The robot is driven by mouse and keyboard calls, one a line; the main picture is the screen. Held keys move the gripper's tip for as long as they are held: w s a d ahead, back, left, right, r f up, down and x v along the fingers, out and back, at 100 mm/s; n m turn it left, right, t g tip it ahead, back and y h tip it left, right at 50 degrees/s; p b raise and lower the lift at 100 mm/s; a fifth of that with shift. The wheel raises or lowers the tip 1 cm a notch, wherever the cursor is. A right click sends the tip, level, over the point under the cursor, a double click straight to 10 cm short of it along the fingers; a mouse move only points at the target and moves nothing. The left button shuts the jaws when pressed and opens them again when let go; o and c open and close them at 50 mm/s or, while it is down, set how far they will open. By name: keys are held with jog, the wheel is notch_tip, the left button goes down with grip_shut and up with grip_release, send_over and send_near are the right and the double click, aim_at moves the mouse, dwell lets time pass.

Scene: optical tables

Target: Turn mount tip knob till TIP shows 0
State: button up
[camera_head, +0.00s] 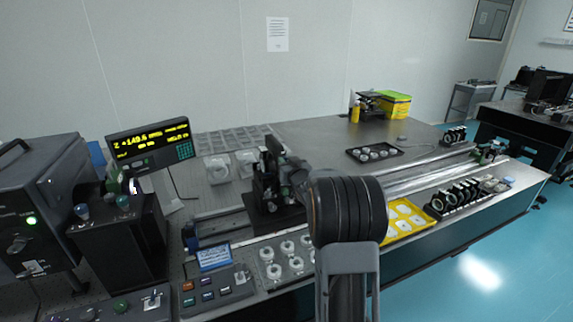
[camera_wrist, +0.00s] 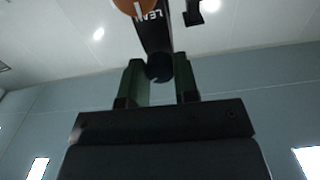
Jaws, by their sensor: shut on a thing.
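In the wrist view, my gripper (camera_wrist: 160,82) has one dark green finger on each side of a dark round knob (camera_wrist: 159,67) and is shut on it. The knob sits at the lower end of a dark mount (camera_wrist: 154,30) with white lettering, part of which reads "LEAN". An orange round part shows at the top edge. In the head view, the black mount assembly (camera_head: 268,180) stands on the rail, and my arm partly hides it; the fingertips cannot be made out there. The readout display (camera_head: 150,142) shows yellow text, with "149.6" in its top line; a TIP value is not legible.
A yellow tray (camera_head: 405,222) and a row of black optic holders (camera_head: 465,196) lie right of my arm. A clear tray of round parts (camera_head: 287,258) and a button box (camera_head: 213,288) are at the front. A black instrument box (camera_head: 118,238) stands left.

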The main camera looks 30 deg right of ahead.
dwell(0.3)
jog(key=o, duration=0.9)
jog(key=shift+o, duration=0.2)
jog(key=s+a+b, duration=0.2)
jog(key=s, duration=1.1)
jog(key=shift+s+b, duration=0.3)
jog(key=shift+s, duration=0.05)
jog(key=shift+d, duration=0.1)
